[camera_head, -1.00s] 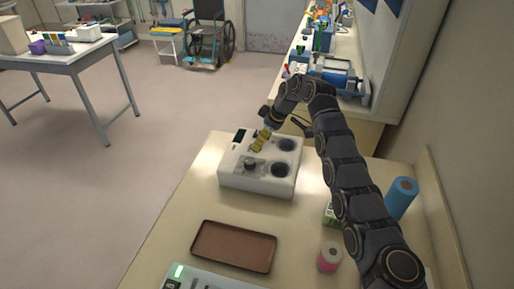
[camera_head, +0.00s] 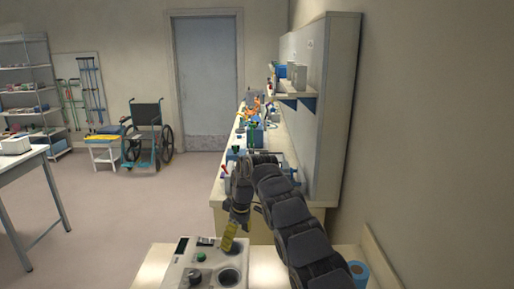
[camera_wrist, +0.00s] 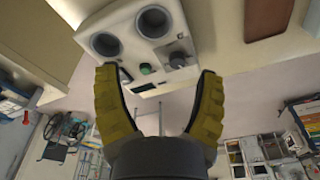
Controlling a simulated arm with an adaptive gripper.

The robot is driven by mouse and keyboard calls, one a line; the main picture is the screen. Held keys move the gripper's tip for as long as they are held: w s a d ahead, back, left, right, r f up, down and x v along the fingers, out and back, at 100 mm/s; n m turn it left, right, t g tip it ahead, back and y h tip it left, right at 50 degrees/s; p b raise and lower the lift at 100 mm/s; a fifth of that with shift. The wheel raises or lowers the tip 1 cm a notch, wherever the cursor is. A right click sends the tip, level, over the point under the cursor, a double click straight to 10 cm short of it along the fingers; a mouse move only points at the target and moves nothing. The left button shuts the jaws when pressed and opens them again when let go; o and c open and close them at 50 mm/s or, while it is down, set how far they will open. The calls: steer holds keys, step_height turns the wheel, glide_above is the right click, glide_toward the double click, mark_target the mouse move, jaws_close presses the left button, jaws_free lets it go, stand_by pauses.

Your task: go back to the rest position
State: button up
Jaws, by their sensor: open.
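My gripper (camera_head: 229,236) has yellow fingers. In the head view it hangs at the end of my dark arm, pointing down at the back of a white device. In the wrist view its two fingers stand wide apart with nothing between the tips (camera_wrist: 158,78). The white device (camera_head: 178,272) has two round dark wells, a knob and a small display; its front is cut off in the head view. It also shows in the wrist view (camera_wrist: 125,30), beyond the open fingers. I cannot tell the exact gap between fingers and device.
A long side bench (camera_head: 228,188) with blue equipment stands behind my arm, along the right wall. A blue roll (camera_head: 357,272) stands right of my arm. A wheelchair (camera_head: 147,135), a yellow-topped stool (camera_head: 103,138) and a white table (camera_head: 22,160) are farther off. The floor between is clear.

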steer(key=s+d+r+m+h, duration=0.1)
steer(key=s+d+r+m, duration=0.35)
steer(key=s+d, duration=0.35)
steer(key=s+d+r+m+h, duration=0.1)
steer(key=s+d+r+m, duration=0.4)
steer(key=s, duration=0.5)
steer(key=s+d+f+m+g, duration=0.1)
steer(key=s, duration=1.2)
steer(key=s+d+f+m+g, duration=0.1)
steer(key=s, duration=1.2)
steer(key=shift+s+d+f, duration=0.15)
steer(key=shift+d+f, duration=0.15)
steer(key=shift+d, duration=0.1)
